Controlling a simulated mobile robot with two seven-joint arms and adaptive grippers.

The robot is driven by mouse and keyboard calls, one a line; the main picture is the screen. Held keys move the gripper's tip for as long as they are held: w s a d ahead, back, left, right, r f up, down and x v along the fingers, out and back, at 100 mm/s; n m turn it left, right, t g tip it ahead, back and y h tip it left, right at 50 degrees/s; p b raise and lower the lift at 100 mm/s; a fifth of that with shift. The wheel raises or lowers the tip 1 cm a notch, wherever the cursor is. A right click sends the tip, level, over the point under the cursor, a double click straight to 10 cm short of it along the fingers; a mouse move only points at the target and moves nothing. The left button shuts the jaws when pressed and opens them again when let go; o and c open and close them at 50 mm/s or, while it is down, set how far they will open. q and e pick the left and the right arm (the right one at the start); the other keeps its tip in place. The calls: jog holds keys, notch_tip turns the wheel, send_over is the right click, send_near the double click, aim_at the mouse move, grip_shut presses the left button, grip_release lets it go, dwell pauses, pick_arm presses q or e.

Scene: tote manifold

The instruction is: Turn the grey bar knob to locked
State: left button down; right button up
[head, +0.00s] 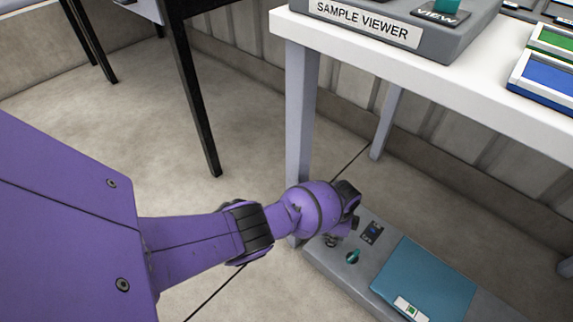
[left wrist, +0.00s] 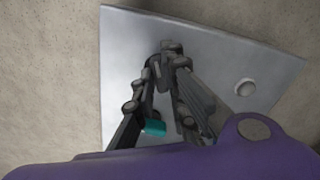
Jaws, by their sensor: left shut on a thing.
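The grey panel (head: 322,262) lies low by the white table's leg, and it fills much of the left wrist view (left wrist: 125,45). My left gripper (head: 345,228) reaches down to its near left end. In the left wrist view my left gripper's fingers (left wrist: 168,52) converge over the panel. They are shut on a small grey piece, which I take to be the grey bar knob; the fingers mostly hide it. Its angle and any locked mark cannot be read. My right gripper is not in view.
A teal knob (head: 353,257) stands close to my left gripper on the panel. A small dark label plate (head: 372,232) and a teal board (head: 425,281) are also on it. The white table (head: 460,95) overhangs behind, its leg (head: 300,120) beside my wrist.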

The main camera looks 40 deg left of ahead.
pick_arm(q)
jog(key=m, duration=0.4)
jog(key=shift+w+m+b, duration=0.1)
jog(key=shift+m+b, duration=0.25)
jog(key=shift+m, duration=0.05)
dwell(0.4)
jog(key=c, duration=1.8)
grip_release()
jog(key=shift+r, duration=0.1)
jog(key=shift+w+r, duration=0.1)
jog(key=shift+r, duration=0.25)
jog(key=shift+s+r, duration=0.15)
jog(key=shift+r, duration=1.5)
jog(key=shift+s+r, duration=0.1)
jog(key=shift+r, duration=1.5)
